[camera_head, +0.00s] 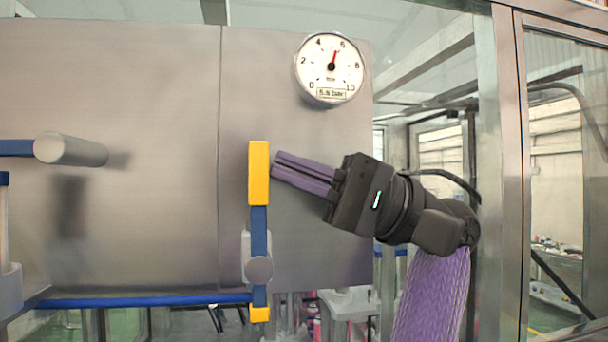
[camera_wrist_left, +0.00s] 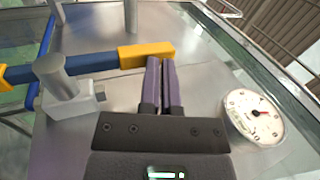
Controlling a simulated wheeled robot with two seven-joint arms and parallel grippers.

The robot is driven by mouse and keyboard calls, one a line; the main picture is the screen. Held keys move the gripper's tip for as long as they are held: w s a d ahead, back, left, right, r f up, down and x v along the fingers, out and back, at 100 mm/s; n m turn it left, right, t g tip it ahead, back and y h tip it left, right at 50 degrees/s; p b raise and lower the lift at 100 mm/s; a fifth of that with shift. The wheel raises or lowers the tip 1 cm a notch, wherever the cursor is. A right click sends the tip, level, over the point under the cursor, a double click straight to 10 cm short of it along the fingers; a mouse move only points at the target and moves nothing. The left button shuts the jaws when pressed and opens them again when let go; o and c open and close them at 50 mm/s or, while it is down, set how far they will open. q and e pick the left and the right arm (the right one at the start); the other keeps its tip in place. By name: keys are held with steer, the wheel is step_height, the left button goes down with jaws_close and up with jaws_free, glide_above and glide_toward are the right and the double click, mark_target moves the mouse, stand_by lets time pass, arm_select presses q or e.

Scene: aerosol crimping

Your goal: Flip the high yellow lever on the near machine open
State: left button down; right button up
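The lever has a yellow grip (camera_head: 258,173) at its top and a blue bar (camera_head: 259,228) running down to a round grey pivot (camera_head: 259,269). It stands upright on the front of the grey metal machine (camera_head: 140,230). My left gripper (camera_head: 273,166) is just right of the yellow grip, its purple fingers pointing left at it. In the left wrist view the fingertips (camera_wrist_left: 160,62) are close together at the end of the yellow grip (camera_wrist_left: 146,54), with nothing between them. I cannot tell whether they touch it. My right gripper is not in view.
A round pressure gauge (camera_head: 330,68) sits on the panel above my gripper. A grey cylinder (camera_head: 71,149) on a blue bar sticks out at the left. A blue rail (camera_head: 140,301) runs along the bottom. A metal-framed glass enclosure (camera_head: 507,170) stands at the right.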

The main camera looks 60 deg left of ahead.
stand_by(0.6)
arm_select(q)
steer(key=v, duration=1)
steer(key=shift+a, duration=0.1)
